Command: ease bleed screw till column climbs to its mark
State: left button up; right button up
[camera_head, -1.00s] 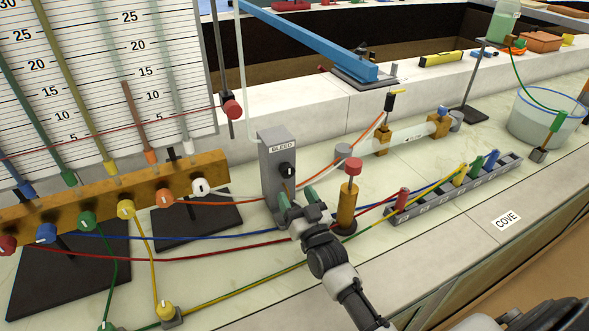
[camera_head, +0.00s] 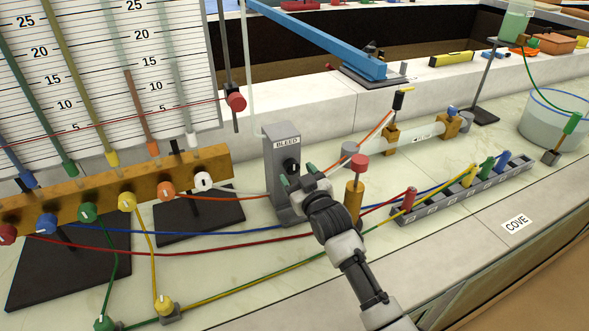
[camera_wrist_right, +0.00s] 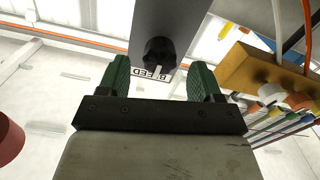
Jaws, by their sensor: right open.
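The grey bleed block (camera_head: 284,150) stands upright on the bench with a "BLEED" label. Its black bleed screw (camera_head: 291,166) is on the front face; in the right wrist view the screw (camera_wrist_right: 159,52) shows a white pointer line. My right gripper (camera_head: 297,182) is open just in front of and below the screw; its green fingers (camera_wrist_right: 162,80) are spread to either side, apart from the knob. The manometer board (camera_head: 120,75) is at the left with several coloured columns; the orange column (camera_head: 136,110) tops out near 15. A red marker (camera_head: 236,102) sits on a rod with a thin red line across the board.
A brass valve manifold (camera_head: 110,195) with coloured knobs runs below the board. A brass post with a red top (camera_head: 360,162) stands close right of my gripper. Coloured tubes cross the bench.

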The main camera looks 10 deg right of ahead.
jog(key=shift+w+a, duration=0.15)
jog(key=shift+w, duration=0.6)
jog(key=shift+w+a, duration=0.15)
jog(key=shift+w, duration=0.55)
